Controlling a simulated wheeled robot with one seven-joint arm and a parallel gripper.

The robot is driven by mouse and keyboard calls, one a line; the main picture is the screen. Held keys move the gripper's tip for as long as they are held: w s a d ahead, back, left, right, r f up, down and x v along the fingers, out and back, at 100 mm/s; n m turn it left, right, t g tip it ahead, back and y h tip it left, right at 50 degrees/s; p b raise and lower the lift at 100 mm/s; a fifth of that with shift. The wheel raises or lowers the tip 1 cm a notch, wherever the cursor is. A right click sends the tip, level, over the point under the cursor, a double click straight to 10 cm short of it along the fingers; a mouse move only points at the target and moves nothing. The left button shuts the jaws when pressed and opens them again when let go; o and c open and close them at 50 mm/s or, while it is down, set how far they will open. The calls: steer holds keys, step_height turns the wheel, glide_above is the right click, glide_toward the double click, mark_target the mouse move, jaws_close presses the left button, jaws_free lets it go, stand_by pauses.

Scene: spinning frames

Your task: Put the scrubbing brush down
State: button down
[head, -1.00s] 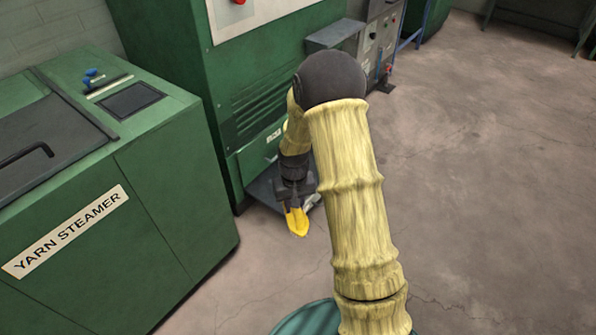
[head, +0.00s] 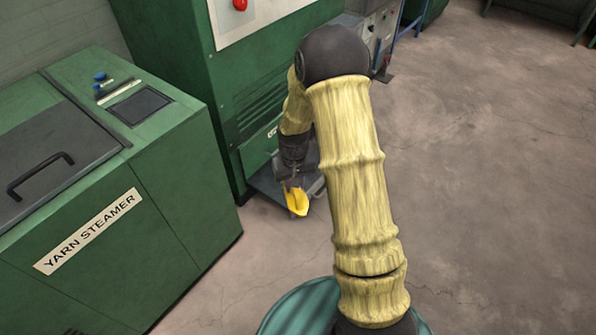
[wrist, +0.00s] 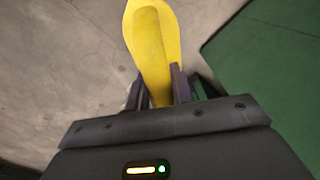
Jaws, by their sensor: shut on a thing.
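My gripper (head: 292,184) is low in front of the tall green machine and shut on the yellow scrubbing brush (head: 297,202). The brush hangs below the jaws over or near a dark tray (head: 264,184). In the wrist view the gripper (wrist: 157,90) has a finger on each side of the yellow brush (wrist: 150,45), whose broad rounded end points away. No bristles show. I cannot tell whether the brush touches anything below.
The green yarn steamer (head: 160,190) stands at left. The tall green machine (head: 185,80) rises behind the gripper. Concrete floor (head: 480,190) is clear at right. A teal round thing (head: 295,310) shows at the bottom, partly behind my arm.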

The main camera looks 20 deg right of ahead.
mark_target(300, 214)
steer(key=p, duration=0.3)
steer(key=shift+f, duration=0.1)
steer(key=f+p, duration=0.1)
steer(key=p, duration=0.3)
steer(key=shift+s, duration=0.3)
steer(key=s+f+p, duration=0.4)
steer(key=s+p, duration=0.1)
steer(key=p, duration=0.6)
steer(key=shift+s+f, duration=0.1)
steer(key=shift+f, duration=0.3)
steer(key=shift+s+f, duration=0.2)
steer(key=shift+f, duration=0.2)
steer(key=shift+d, duration=0.1)
